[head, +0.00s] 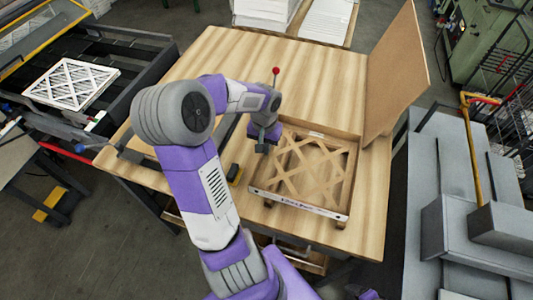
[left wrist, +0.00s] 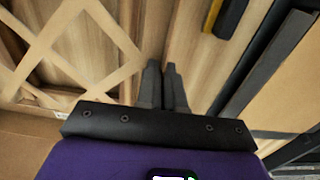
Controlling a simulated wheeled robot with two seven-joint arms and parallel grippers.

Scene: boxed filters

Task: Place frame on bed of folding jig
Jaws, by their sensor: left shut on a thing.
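The frame (head: 316,168), a brown board with a diamond lattice and raised edges, lies in the middle of the wooden table. Its lattice also shows at the left of the left wrist view (left wrist: 62,50). My left gripper (head: 264,143) is at the frame's left edge, pointing down; its fingers (left wrist: 163,82) are nearly together and shut on that edge, though the contact is small in the picture. The folding jig's bed cannot be told apart under the frame; a pale labelled bar (head: 298,203) runs along the near side. My right gripper is not in view.
A tall brown panel (head: 395,70) stands at the table's right rear. A red-knobbed lever (head: 276,72) rises behind my left wrist. A yellow-black object (head: 235,174) lies left of the frame. A white lattice filter (head: 72,83) rests on the left conveyor.

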